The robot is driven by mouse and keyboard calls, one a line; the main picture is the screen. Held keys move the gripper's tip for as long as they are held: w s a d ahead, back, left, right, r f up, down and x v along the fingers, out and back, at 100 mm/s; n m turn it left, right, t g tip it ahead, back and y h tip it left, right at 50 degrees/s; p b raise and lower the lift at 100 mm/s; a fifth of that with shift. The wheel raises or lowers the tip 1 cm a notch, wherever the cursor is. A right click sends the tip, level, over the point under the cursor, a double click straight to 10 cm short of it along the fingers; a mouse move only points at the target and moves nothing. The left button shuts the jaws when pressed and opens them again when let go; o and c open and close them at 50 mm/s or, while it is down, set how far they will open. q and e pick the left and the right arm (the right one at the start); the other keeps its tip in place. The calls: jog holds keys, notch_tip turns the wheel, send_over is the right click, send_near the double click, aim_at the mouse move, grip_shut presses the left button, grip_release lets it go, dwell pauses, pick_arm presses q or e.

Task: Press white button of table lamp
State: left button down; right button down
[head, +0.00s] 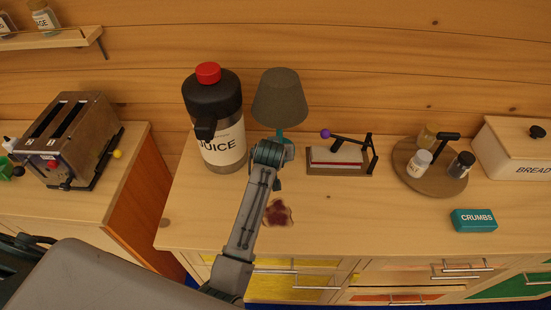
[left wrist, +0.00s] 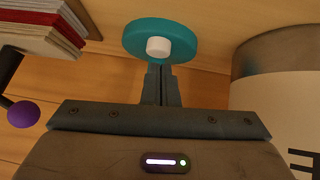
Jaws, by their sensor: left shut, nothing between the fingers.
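The table lamp (head: 279,98) stands at the back of the counter, with a dark grey shade and a teal stem. In the left wrist view its round teal base (left wrist: 184,40) carries a white button (left wrist: 158,47). My left gripper (left wrist: 159,69) is shut and empty, its fingertips lined up with the button and very close to it. Whether they touch it I cannot tell. In the head view my left gripper (head: 272,154) is in front of the lamp and hides the button and most of the base. My right gripper is not in view.
A juice jug (head: 220,145) stands close left of the lamp. A book holder with a purple-tipped lever (head: 335,157) is close on the right. A spice turntable (head: 430,180) and a crumbs box (head: 474,220) stand farther right.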

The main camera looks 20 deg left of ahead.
pick_arm(q)
jog(key=shift+b+x, duration=0.6)
jog(key=shift+x, duration=0.3)
